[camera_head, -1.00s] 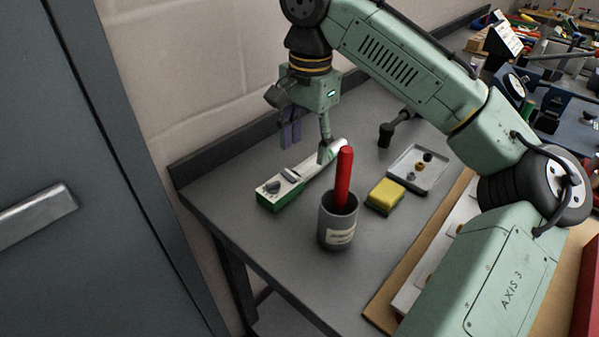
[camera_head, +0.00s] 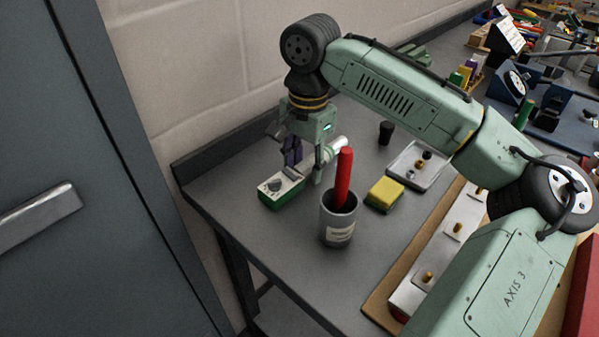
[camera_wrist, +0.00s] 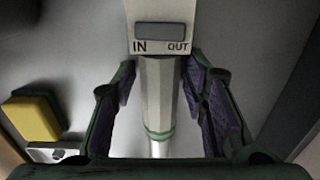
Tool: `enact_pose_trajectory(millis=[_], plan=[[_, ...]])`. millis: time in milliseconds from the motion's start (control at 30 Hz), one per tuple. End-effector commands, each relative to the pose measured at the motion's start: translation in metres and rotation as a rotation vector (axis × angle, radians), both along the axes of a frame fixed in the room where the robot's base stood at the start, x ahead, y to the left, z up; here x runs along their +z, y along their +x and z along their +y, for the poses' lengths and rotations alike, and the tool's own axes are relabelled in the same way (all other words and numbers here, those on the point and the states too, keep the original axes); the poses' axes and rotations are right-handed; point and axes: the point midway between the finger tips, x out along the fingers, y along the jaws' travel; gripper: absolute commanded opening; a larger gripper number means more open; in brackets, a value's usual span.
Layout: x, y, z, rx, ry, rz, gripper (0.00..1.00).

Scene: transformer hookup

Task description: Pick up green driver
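A pale grey cylindrical handle with a green band, which looks like the green driver (camera_head: 336,147), lies on the bench. In the wrist view this handle (camera_wrist: 157,95) runs between my fingers, its upper end meeting a white block marked IN and OUT (camera_wrist: 160,28). I cannot tell whether they are joined. My gripper (camera_head: 306,166) is low over the handle, pointing down. In the wrist view my gripper (camera_wrist: 158,78) is open, with a purple-padded finger on each side and gaps beside the handle.
A grey cup (camera_head: 338,225) holding a red-handled tool (camera_head: 344,175) stands close in front of my gripper. A yellow-and-green sponge (camera_head: 385,195) and a metal tray (camera_head: 415,168) lie to the right. The wall is behind. The bench's front left is clear.

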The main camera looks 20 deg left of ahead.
Motion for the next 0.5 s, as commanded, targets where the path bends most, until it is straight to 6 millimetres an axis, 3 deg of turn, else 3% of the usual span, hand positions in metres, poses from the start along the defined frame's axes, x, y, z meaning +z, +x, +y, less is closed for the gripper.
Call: enact_pose_trajectory(millis=[500], plan=[[0.0003,0.0,0.0,0.0,0.0,0.0,0.03]])
